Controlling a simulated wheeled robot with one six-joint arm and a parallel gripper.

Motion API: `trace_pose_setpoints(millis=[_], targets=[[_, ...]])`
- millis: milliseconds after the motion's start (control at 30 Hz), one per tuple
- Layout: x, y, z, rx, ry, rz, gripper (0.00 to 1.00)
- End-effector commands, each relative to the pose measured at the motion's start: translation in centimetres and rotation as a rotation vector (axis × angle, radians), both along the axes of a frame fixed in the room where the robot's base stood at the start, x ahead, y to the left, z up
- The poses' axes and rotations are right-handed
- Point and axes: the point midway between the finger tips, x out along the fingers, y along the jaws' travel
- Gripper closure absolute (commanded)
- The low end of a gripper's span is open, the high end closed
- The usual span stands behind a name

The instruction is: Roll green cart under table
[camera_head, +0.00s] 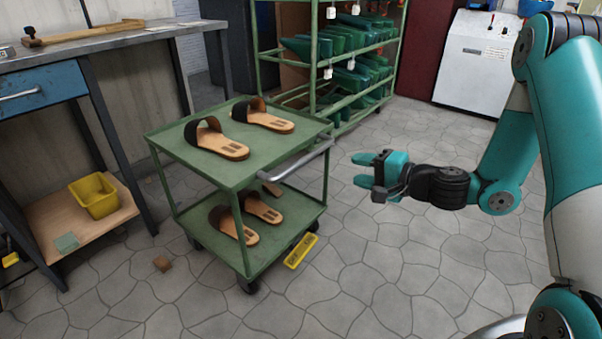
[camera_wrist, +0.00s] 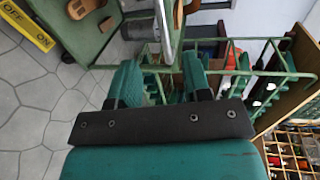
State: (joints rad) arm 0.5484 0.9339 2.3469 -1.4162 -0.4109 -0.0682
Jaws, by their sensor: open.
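The green cart (camera_head: 192,153) stands in the middle of the head view, with two shelves, dark casters and a grey metal push handle (camera_head: 301,157) on its right side. Sandals (camera_head: 222,141) lie on its top shelf and more on the lower one. The table (camera_head: 95,61) stands to the cart's left, with a blue drawer and dark legs. My gripper (camera_head: 357,171) is open and empty, to the right of the handle and apart from it. In the wrist view the handle (camera_wrist: 163,33) shows beyond my open gripper (camera_wrist: 163,72).
A yellow bin (camera_head: 97,194) sits on the table's low wooden shelf (camera_head: 128,206). A brown block (camera_head: 162,264) lies on the floor left of the cart. A green rack (camera_head: 313,62) stands behind. A yellow ON/OFF label (camera_head: 300,250) is by the cart's base. Floor at front is clear.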

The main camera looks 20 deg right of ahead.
Motion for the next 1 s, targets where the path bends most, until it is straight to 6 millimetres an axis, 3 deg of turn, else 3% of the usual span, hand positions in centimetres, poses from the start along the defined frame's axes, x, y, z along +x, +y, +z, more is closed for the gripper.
trace_pose_setpoints(millis=[167, 700, 1000], targets=[[1.7, 1.3, -0.6, -0.002, -0.003, 0.003, 0.56], [11.1, 8.2, -2.9, -0.001, -0.004, 0.004, 0.56], [13.5, 9.9, -3.4, -0.001, -0.001, 0.000, 0.56]])
